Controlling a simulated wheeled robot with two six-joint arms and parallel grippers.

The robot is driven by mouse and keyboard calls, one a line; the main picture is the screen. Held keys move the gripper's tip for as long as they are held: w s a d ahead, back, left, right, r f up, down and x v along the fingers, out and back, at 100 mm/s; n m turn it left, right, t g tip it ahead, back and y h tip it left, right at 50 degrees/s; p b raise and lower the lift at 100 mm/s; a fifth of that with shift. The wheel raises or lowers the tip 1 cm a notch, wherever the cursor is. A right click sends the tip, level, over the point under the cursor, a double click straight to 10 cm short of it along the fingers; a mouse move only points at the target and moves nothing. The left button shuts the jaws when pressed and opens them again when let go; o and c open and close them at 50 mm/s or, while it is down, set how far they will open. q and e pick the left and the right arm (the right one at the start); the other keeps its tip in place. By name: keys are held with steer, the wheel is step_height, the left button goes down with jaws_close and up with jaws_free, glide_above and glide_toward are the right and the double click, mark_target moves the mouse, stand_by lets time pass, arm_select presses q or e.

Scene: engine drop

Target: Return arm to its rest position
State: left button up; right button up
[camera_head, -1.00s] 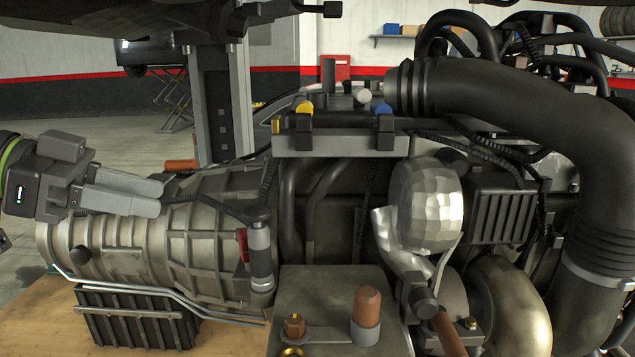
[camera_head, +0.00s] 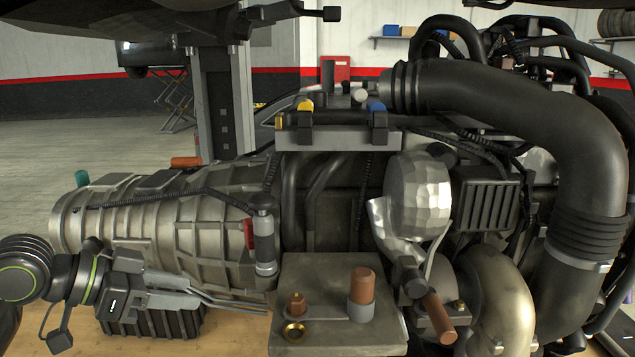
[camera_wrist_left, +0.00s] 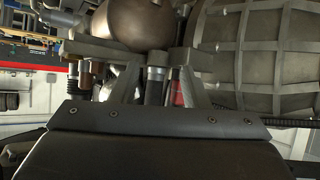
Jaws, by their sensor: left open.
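My left gripper (camera_head: 182,296) is at the lower left of the head view, in front of the ribbed gearbox housing (camera_head: 165,230). Its fingers point right and look apart, with nothing seen between them. In the left wrist view its two fingers (camera_wrist_left: 158,85) stand apart. Between them in that picture are a dark cylinder (camera_wrist_left: 155,80) and a red part (camera_wrist_left: 177,92), which look to be farther off on the engine. The same grey cylinder (camera_head: 264,240) and red part (camera_head: 249,234) show upright on the engine in the head view. My right gripper is not in view.
The engine fills the middle and right, with a thick black hose (camera_head: 520,85). A metal bracket plate (camera_head: 330,270) with copper-coloured bolts juts out to the right of my gripper. A black ribbed block (camera_head: 180,325) is under the gearbox on the wooden table top (camera_head: 230,335).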

arm_select(q)
steer(key=s+a+f+n+y, duration=0.1)
steer(key=s+f+n+y, duration=0.15)
steer(key=f, duration=0.85)
steer(key=s+a+f+n+y, duration=0.2)
steer(key=s+f, duration=0.1)
steer(key=f, duration=0.8)
steer(key=s+a+f+n+g+y, duration=0.2)
steer(key=s+a+f+n+y, duration=0.15)
steer(key=s+f, duration=0.55)
steer(key=s+a+f+n+g+y, duration=0.1)
steer(key=s+a+f+n+y, duration=0.25)
steer(key=s, duration=0.85)
step_height(320, 180, down, 31)
steer(key=a+g+b, duration=0.1)
steer(key=b, duration=0.4)
steer(key=s+f+b, duration=0.2)
steer(key=s+f, duration=0.5)
steer(key=f, duration=0.3)
steer(key=s+d+f+g+b, duration=0.1)
steer(key=s+f+b, duration=0.2)
steer(key=s+f, duration=0.4)
step_height(320, 180, down, 3)
steer(key=shift+s+d+f+h, duration=0.1)
steer(key=shift+s+d+h, duration=0.05)
steer(key=shift+s+h, duration=0.2)
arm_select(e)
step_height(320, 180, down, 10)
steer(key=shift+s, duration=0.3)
